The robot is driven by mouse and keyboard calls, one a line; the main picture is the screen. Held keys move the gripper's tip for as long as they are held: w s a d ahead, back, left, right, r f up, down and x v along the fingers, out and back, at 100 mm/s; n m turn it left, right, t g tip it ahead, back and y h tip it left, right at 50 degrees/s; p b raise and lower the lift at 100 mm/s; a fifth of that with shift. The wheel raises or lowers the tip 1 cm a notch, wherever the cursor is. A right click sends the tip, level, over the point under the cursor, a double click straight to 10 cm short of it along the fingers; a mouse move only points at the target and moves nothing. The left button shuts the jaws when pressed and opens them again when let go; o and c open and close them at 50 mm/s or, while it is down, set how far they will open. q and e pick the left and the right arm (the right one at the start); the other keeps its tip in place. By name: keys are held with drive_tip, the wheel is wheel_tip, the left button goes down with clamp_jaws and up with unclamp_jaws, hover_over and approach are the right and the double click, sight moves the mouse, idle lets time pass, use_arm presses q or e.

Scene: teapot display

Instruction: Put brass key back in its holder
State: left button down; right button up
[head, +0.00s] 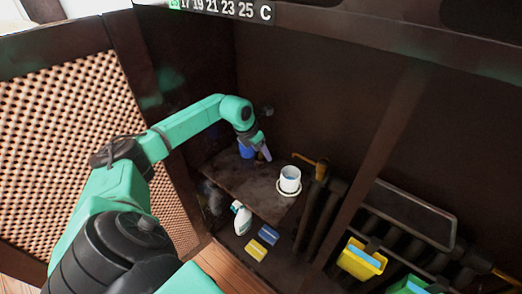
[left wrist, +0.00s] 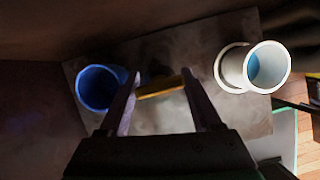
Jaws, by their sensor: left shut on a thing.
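My left gripper (head: 262,152) reaches into the dark cabinet, above its wooden shelf. In the left wrist view its fingers (left wrist: 160,82) are shut on a brass-coloured bar, which I take for the brass key (left wrist: 160,88). The key lies crosswise between the fingertips; its shape beyond that bar is unclear. The head view does not show the key clearly. A blue cup (head: 246,151) stands beside the gripper, and shows left of the fingers in the left wrist view (left wrist: 98,88). I cannot tell which thing is the key's holder. My right gripper is not in view.
A white cup (head: 290,176) with blue inside stands on the shelf (head: 250,188), right of the gripper. Below are a white spray bottle (head: 242,218) and sponges (head: 257,248). Dark pipes (head: 312,215) and a yellow container (head: 360,262) are at right. A lattice door (head: 60,130) stands left.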

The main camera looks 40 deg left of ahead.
use_arm(q)
drive_tip(key=shift+f+b, duration=0.4)
drive_tip(key=shift+f, duration=0.2)
idle(0.3)
idle(0.3)
drive_tip(key=shift+f, duration=0.2)
drive_tip(key=shift+f, duration=0.15)
unclamp_jaws()
